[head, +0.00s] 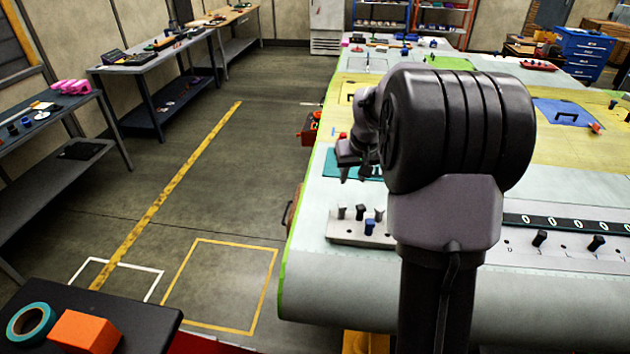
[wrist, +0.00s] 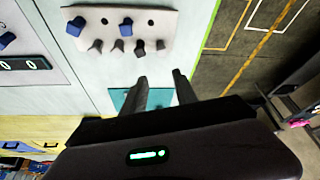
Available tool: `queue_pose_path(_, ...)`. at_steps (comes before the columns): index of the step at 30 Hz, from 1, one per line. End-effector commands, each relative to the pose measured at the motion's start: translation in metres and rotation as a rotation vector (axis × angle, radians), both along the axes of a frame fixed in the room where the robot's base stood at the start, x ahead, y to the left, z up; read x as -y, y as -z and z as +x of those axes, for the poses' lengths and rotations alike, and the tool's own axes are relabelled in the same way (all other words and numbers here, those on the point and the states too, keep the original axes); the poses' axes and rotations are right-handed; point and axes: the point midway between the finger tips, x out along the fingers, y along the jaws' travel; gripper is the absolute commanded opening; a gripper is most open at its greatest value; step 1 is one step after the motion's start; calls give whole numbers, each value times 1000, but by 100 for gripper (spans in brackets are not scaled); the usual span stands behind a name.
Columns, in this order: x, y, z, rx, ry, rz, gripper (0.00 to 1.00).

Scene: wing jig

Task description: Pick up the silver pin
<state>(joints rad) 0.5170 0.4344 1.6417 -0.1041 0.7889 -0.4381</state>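A pale pin rack (head: 348,236) lies on the near left part of the long bench. It also shows at the top of the wrist view (wrist: 178,16). Several grey, silver-looking pins (wrist: 117,47) stand in a row along one side of it; one also shows in the head view (head: 360,211). Two blue pins (wrist: 126,27) stand in the other row, beside empty holes. My gripper (wrist: 160,76) is open, with nothing between its fingers. It is apart from the rack, above the bench near a teal mat (wrist: 118,98). In the head view my gripper (head: 355,176) hangs beyond the rack.
A panel with black knobs and a number display (head: 571,222) lies right of my arm. A blue mat (head: 566,113) lies farther back. The floor left of the bench is open. An orange block (head: 86,331) and teal tape roll (head: 30,323) sit at the lower left.

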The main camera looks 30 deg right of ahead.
Motion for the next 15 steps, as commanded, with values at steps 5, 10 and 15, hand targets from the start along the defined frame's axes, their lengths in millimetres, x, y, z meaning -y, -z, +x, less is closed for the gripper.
queue_pose_path(5,6,50,16,-7,-2,3,35)
queue_pose_path(10,11,93,33,-4,0,3,35)
queue_pose_path(15,14,113,41,-3,-2,0,35)
